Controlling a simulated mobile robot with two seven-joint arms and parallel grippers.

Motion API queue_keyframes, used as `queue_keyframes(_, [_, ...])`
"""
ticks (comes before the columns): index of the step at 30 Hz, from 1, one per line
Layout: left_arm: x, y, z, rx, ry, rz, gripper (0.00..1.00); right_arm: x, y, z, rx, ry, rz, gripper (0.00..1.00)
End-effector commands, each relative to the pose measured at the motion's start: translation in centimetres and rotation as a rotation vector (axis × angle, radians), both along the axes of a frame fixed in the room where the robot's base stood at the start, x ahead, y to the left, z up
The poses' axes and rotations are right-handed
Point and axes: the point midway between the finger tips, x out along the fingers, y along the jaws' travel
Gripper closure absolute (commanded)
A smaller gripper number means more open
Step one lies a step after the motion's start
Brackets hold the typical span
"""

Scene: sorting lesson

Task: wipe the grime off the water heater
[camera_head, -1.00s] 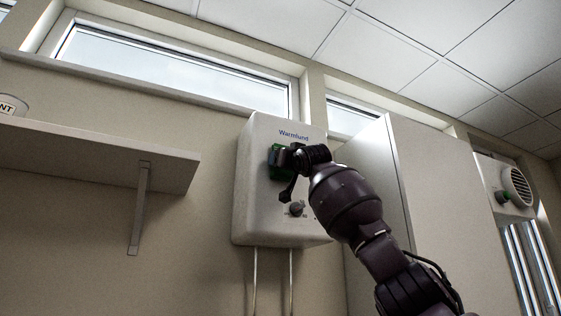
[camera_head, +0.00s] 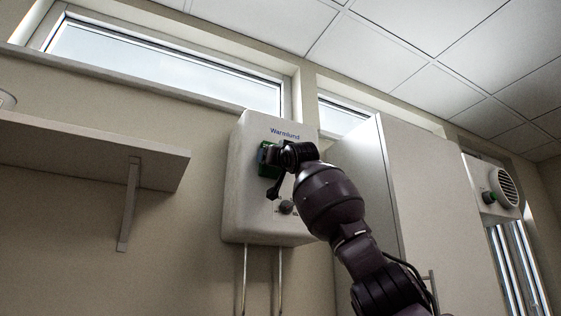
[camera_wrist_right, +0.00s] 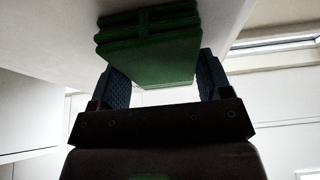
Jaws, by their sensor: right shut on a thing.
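The white water heater (camera_head: 240,205), marked "Warmlund", hangs on the wall in the middle of the head view, with a dark knob low on its front. My right gripper (camera_head: 272,158) is at the heater's upper front, shut on a green pad (camera_head: 265,163). In the right wrist view the green pad (camera_wrist_right: 150,50) sits between the two blue-grey fingers of the gripper (camera_wrist_right: 160,80), close against the pale heater surface (camera_wrist_right: 60,35). I cannot tell if it touches. No grime can be made out; the arm hides part of the front. My left gripper is not in view.
A wall shelf (camera_head: 80,150) on a bracket is at the left. A tall pale cabinet (camera_head: 430,200) stands right of the heater. A vent unit (camera_head: 492,188) is at the far right. Two pipes (camera_head: 279,275) run down below the heater. The wall between shelf and heater is clear.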

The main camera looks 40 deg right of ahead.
Motion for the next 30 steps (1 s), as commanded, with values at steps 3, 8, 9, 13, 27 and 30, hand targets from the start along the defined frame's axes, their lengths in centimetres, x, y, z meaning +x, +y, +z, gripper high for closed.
queue_keyframes(3, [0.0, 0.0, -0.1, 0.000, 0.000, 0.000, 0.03, 0.4, 0.8, -0.1, 0.000, 0.002, 0.002, 0.55])
queue_keyframes(8, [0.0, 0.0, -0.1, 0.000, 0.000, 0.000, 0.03, 0.6, 1.2, -0.1, 0.001, 0.003, 0.001, 0.55])
queue_keyframes(9, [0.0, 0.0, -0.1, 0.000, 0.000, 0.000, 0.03, 0.6, 1.2, -0.1, 0.001, 0.003, 0.001, 0.55])
queue_keyframes(13, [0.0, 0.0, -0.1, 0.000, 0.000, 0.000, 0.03, 0.6, 1.2, -0.1, 0.001, 0.003, 0.001, 0.55])
queue_keyframes(27, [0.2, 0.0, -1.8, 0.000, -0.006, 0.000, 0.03, -2.2, 2.0, -0.2, 0.000, -0.001, 0.001, 0.55])
queue_keyframes(30, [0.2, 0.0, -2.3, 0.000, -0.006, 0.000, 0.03, -2.9, 2.2, -0.2, 0.000, -0.001, 0.001, 0.55])
